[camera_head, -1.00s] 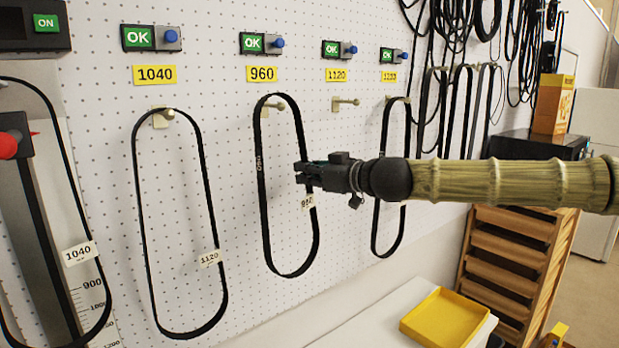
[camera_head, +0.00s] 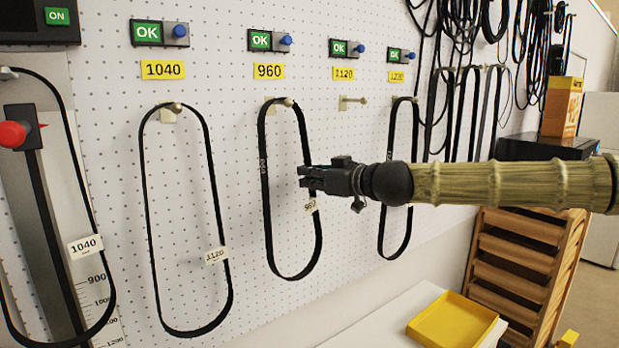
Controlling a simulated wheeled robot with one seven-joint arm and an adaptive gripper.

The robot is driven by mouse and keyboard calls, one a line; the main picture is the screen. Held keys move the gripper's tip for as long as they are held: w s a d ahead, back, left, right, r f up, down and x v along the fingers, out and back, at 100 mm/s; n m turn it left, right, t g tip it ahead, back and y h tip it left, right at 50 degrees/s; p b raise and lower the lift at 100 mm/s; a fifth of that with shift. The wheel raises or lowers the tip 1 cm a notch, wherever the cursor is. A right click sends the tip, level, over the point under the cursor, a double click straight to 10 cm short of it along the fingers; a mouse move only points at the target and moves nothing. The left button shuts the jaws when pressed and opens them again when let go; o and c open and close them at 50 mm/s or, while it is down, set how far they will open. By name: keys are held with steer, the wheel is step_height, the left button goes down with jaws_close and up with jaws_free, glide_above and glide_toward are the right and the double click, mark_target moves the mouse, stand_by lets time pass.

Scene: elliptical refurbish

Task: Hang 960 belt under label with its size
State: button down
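A black looped belt (camera_head: 264,215) with a small white tag (camera_head: 311,205) hangs upright under the yellow 960 label (camera_head: 269,71). The tag's print is too small to read surely. The belt's top is at the peg (camera_head: 288,102) below that label; whether its weight rests on the peg is hard to tell. My gripper (camera_head: 303,177) is at the belt's right strand, just above the tag. Its fingers overlap the strand and seem shut on it; the strand is hidden there. A green OK box (camera_head: 261,40) sits above the label.
Left, a belt tagged 1120 (camera_head: 219,190) hangs under the 1040 label (camera_head: 163,70), and a belt tagged 1040 (camera_head: 107,280) is on the measuring stand (camera_head: 50,215). The peg (camera_head: 352,99) under the 1120 label is empty. Another belt (camera_head: 414,160) hangs farther right. A yellow tray (camera_head: 452,320) lies below.

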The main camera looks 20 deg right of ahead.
steer(key=shift+f, duration=0.15)
steer(key=c, duration=1.6)
jaws_free()
steer(key=shift+o, duration=0.2)
steer(key=shift+v, duration=3.75)
steer(key=shift+d, duration=0.1)
